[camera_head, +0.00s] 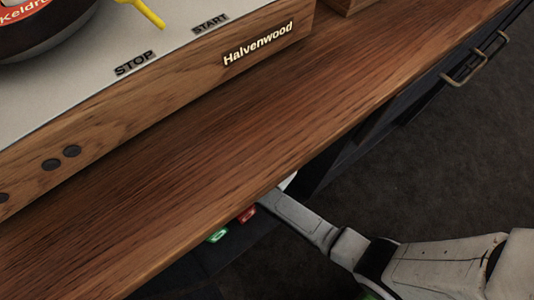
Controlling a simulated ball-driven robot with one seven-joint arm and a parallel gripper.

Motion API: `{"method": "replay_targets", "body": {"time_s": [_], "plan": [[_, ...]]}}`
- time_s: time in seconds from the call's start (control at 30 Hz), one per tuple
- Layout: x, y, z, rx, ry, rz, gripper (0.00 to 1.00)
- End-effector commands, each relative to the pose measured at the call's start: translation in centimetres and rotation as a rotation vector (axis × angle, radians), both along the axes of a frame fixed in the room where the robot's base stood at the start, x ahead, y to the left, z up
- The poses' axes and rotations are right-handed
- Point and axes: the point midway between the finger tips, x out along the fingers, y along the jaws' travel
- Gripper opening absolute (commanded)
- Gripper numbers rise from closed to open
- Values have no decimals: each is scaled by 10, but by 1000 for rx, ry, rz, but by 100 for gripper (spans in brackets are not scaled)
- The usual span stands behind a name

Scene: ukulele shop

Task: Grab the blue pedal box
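I see no blue pedal box in this view. My arm reaches in from the lower right, and its far end passes beneath the front edge of the wooden counter (250,130). The counter hides my gripper, so I cannot see its fingers or whether it holds anything. A small red item (246,214) and a small green item (217,235) show in the dark space below the counter edge, left of my arm. They are too small and too covered to name surely.
A record player (160,80) marked Halvenwood, with a record (40,35), stands on the counter at the upper left. A dark drawer front with a metal handle (474,64) is under the counter at the upper right. Dark floor (440,160) lies open on the right.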

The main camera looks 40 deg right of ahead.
Motion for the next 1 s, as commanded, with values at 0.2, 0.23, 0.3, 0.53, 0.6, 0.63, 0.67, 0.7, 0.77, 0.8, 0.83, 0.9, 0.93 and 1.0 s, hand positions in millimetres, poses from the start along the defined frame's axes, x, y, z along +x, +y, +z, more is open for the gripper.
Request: {"method": "replay_targets", "body": {"time_s": [0.2, 0.23, 0.3, 0.53, 0.6, 0.63, 0.67, 0.7, 0.77, 0.8, 0.83, 0.9, 0.93, 1.0], "plan": [[0, 0, -2, 0, 0, 0, 100], [0, 0, -2, 0, 0, 0, 100], [0, 0, -2, 0, 0, 0, 100], [0, 0, -2, 0, 0, 0, 88], [0, 0, -2, 0, 0, 0, 82], [0, 0, -2, 0, 0, 0, 79], [0, 0, -2, 0, 0, 0, 76], [0, 0, -2, 0, 0, 0, 72], [0, 0, -2, 0, 0, 0, 66], [0, 0, -2, 0, 0, 0, 63], [0, 0, -2, 0, 0, 0, 60], [0, 0, -2, 0, 0, 0, 53], [0, 0, -2, 0, 0, 0, 50], [0, 0, -2, 0, 0, 0, 44]]}}
